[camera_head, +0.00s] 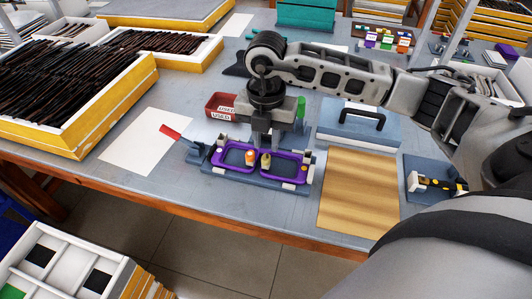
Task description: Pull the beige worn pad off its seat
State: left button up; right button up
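A purple eyeglass frame (212,174) lies in a blue-grey fixture (247,187) on the table. Near its bridge, an orange pad (250,157) stands on the left and the beige worn pad (266,161) on the right. My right gripper (260,146) points down over the bridge, its fingers close behind the beige pad. I cannot tell whether the fingers touch the pad or how far apart they are. My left gripper is not in view.
A red bin (221,106) labelled USED stands just behind the fixture. A red-handled lever (171,132) is at its left. A wooden board (358,195) and a grey case (358,122) with a black handle lie right. A white sheet (146,141) lies left.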

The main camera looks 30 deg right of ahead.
aim_at(266, 157)
notch_tip(266, 157, down, 6)
jog(key=shift+r, duration=0.1)
jog(key=shift+c, duration=0.4)
grip_shut()
